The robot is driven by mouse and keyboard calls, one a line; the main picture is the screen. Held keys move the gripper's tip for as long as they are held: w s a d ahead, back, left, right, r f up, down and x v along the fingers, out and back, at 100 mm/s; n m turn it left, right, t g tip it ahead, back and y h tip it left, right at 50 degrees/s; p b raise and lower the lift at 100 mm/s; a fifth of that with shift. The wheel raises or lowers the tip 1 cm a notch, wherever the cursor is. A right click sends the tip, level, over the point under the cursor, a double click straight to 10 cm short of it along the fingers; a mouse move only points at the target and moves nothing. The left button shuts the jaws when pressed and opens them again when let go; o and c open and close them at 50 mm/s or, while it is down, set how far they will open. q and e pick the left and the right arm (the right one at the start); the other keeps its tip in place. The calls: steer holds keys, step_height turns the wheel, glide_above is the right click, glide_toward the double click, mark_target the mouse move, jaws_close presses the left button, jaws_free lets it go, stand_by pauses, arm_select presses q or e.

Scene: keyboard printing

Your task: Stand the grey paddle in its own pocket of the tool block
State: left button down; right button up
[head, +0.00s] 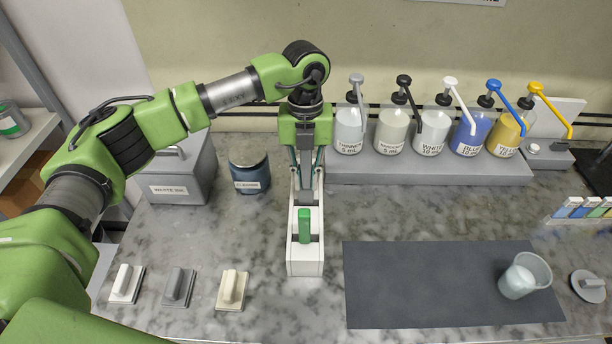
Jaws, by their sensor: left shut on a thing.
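The white tool block (305,268) stands upright on the counter at the centre, with a green-handled tool (305,226) standing in one of its pockets. My left gripper (305,182) points down over the back end of the block, behind the green handle. It is shut on a grey piece, the grey paddle (304,198), of which only a small part shows between and below the fingers. The paddle is upright at the back pocket. Its lower end is hidden, so I cannot tell how deep it sits. My right gripper is out of view.
A dark blue jar (249,178) and a grey waste bin (178,182) stand left of the block. Pump bottles (395,130) line a grey shelf behind right. Three handled plates (178,287) lie front left. A dark mat (430,285) holds a cup (524,275) at right.

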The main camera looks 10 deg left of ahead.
mark_target(306, 190)
arm_select(q)
steer(key=shift+f+b, duration=1.6)
steer(key=shift+f, duration=0.65)
steer(key=c, duration=1.9)
jaws_free()
steer(key=shift+r, duration=0.1)
steer(key=shift+r, duration=0.1)
steer(key=shift+r+p, duration=1.75)
steer(key=shift+r, duration=1.6)
steer(key=shift+r, duration=0.1)
